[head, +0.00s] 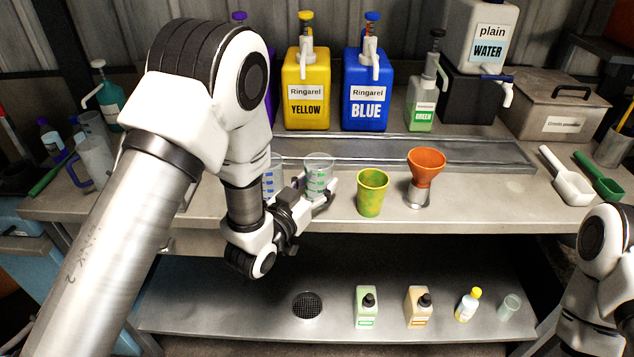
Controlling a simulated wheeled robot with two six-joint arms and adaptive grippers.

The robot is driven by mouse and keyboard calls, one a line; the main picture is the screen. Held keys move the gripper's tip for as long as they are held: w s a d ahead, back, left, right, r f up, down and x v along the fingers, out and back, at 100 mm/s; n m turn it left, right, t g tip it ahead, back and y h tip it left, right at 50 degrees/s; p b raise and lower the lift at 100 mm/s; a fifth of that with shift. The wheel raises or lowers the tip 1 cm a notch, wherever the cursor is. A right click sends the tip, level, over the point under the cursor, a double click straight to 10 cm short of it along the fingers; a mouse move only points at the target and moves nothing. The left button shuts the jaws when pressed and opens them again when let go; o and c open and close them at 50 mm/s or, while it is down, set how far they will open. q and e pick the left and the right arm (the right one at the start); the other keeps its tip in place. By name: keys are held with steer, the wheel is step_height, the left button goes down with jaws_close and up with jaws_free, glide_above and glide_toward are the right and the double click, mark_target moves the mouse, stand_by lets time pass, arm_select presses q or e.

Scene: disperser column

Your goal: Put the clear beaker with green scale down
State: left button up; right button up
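The clear beaker with green scale (319,172) is upright between the fingers of my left gripper (318,193), at the front part of the bench. The gripper appears closed around its lower part, which the fingers partly hide. I cannot tell whether its base touches the bench. A second clear beaker with a blue scale (272,178) stands just to the left, partly hidden by my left arm. My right arm shows at the right edge, but its gripper is out of view.
A yellow-green cup (372,193) and an orange funnel on a metal holder (424,172) stand to the right on the bench (480,205). Yellow (307,95) and blue (366,95) dispensers stand behind a metal tray (440,152).

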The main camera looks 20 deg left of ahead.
mark_target(312, 188)
arm_select(q)
steer(key=o, duration=0.3)
steer(key=shift+w+f, duration=0.15)
steer(key=shift+o, duration=0.2)
steer(key=shift+s+r, duration=0.2)
steer(key=shift+r, duration=0.15)
steer(key=shift+o, duration=0.5)
steer(key=b+v, duration=0.1)
steer(key=v, duration=0.6)
steer(key=shift+d, duration=0.1)
steer(key=r+p, duration=0.2)
steer(key=p, duration=0.1)
steer(key=shift+s+r, duration=0.2)
steer(key=shift+r, duration=0.15)
steer(key=shift+w, duration=0.3)
steer(key=x, duration=0.2)
steer(key=p+x, duration=0.1)
steer(key=x, duration=0.2)
steer(key=f+x, duration=0.1)
steer(key=x, duration=0.1)
steer(key=shift+w+p, duration=0.2)
steer(key=shift+p, duration=0.2)
